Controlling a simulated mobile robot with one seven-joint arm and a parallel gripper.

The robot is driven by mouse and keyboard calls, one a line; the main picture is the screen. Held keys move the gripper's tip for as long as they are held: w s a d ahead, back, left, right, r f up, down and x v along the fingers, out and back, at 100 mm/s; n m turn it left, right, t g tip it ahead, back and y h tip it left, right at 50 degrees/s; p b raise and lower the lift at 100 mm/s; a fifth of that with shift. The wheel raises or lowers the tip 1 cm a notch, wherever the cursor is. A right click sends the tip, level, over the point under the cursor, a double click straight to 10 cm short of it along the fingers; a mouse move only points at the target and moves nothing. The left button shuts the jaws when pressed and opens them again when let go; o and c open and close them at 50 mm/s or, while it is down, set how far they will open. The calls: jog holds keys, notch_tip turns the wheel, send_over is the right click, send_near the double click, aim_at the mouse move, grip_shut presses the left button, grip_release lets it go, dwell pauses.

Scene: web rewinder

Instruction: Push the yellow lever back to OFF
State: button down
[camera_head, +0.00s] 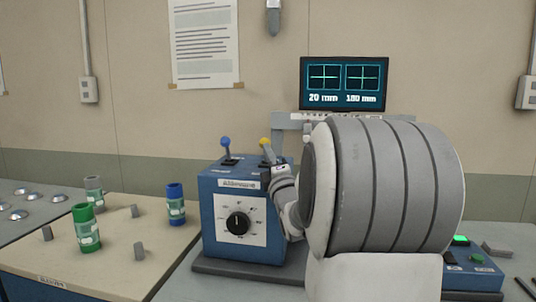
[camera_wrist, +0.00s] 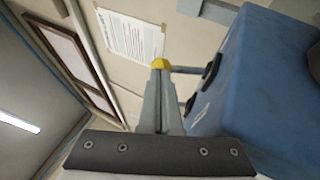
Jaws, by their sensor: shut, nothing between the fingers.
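A blue control box (camera_head: 213,219) carries a yellow-knobbed lever (camera_head: 265,142) on its top right. The yellow knob also shows in the wrist view (camera_wrist: 159,63), just beyond my fingertips. My gripper (camera_head: 274,162) is shut and empty, and its fingers (camera_wrist: 161,75) point at the yellow knob. I cannot tell whether they touch the lever. In the head view my gripper and wrist hide part of the box's right side. The lever's ON and OFF marks are not readable.
A blue-knobbed lever (camera_head: 225,143) stands left of the yellow one. A black dial (camera_head: 238,223) is on the box's front. A beige board (camera_head: 110,268) to the left holds several coloured spools. A screen (camera_head: 344,83) behind reads 20 mm and 180 mm.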

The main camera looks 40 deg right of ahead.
jog(key=shift+r, duration=0.15)
jog(key=r+g+p, duration=0.1)
jog(key=p, duration=0.1)
jog(key=d+r+m+g+p, duration=0.1)
jog(key=p, duration=0.1)
jog(key=shift+w+m, duration=0.3)
jog(key=shift+w, duration=0.1)
jog(key=w+d+r+m+g+y+p, duration=0.1)
jog(key=g+p, duration=0.1)
jog(key=p, duration=0.3)
jog(key=shift+r+p, duration=0.15)
jog(key=shift+p, duration=0.15)
jog(key=d+g+p, duration=0.1)
jog(key=p, duration=0.3)
jog(key=w+m+g+y+p, duration=0.1)
jog(key=p, duration=0.3)
jog(key=shift+w+d+r+g+y, duration=0.15)
jog(key=shift+d+r+g+y, duration=0.15)
jog(key=shift+d+r, duration=0.05)
jog(key=p, duration=0.1)
jog(key=g+p, duration=0.1)
jog(key=shift+w+d+f+m+y+p, duration=0.15)
jog(key=shift+w+d+m+y+p, duration=0.15)
jog(key=shift+w+d+p, duration=0.1)
jog(key=shift+w+d+f+p, duration=0.2)
jog(key=shift+d+p, duration=0.1)
jog(key=shift+p, duration=0.3)
jog(key=shift+r, duration=0.1)
